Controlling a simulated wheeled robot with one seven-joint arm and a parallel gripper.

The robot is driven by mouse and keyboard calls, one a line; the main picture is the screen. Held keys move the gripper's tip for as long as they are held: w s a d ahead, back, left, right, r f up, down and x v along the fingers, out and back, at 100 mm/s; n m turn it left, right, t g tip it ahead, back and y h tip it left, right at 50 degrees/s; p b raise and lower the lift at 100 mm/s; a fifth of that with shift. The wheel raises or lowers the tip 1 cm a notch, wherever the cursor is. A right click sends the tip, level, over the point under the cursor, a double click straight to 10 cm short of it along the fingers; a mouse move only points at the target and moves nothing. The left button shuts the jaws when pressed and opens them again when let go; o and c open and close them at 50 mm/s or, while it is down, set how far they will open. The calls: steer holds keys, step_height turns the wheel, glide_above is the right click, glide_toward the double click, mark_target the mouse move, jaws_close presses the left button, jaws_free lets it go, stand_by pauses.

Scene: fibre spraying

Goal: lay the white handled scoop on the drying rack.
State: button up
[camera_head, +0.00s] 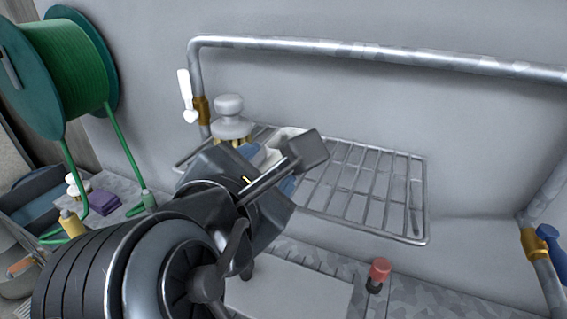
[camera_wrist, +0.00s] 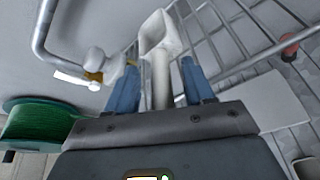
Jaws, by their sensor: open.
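The white handled scoop (camera_wrist: 157,37) is in the wrist view, its square bowl pointing away from me and its handle running back between my blue fingers. In the head view part of the scoop (camera_head: 288,134) shows behind my gripper (camera_head: 270,168). My gripper is open, with a finger on each side of the handle and visible gaps between in the wrist view (camera_wrist: 160,80). The wire drying rack (camera_head: 426,195) is on the grey wall, and the scoop is over its left part. I cannot tell whether the scoop fully rests on the wires.
A white-knobbed brush (camera_head: 230,120) with yellowish bristles is at the rack's left end. A metal pipe (camera_head: 370,52) runs above the rack. A red-topped item (camera_head: 379,270) stands below. A green hose reel (camera_head: 68,70) is at left. The rack's right part is empty.

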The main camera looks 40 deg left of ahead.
steer(key=b+v, duration=0.1)
steer(key=v, duration=1.1)
steer(key=w+d+f+m, duration=0.3)
steer(key=d+f, duration=0.2)
steer(key=f, duration=0.2)
steer(key=w+d+f+m, duration=0.3)
steer(key=d+f, duration=0.2)
steer(key=f, duration=0.2)
steer(key=s+d+f+m, duration=0.3)
steer(key=d+f+m, duration=0.45)
steer(key=d, duration=0.35)
steer(key=s+d+f+m+t+h, duration=0.1)
steer(key=s+d+m+h, duration=0.4)
steer(key=s+d+m, duration=1.3)
steer(key=shift+s+d+m, duration=0.15)
steer(key=shift+d+m, duration=0.25)
steer(key=shift+m, duration=0.55)
steer(key=shift+f, duration=0.1)
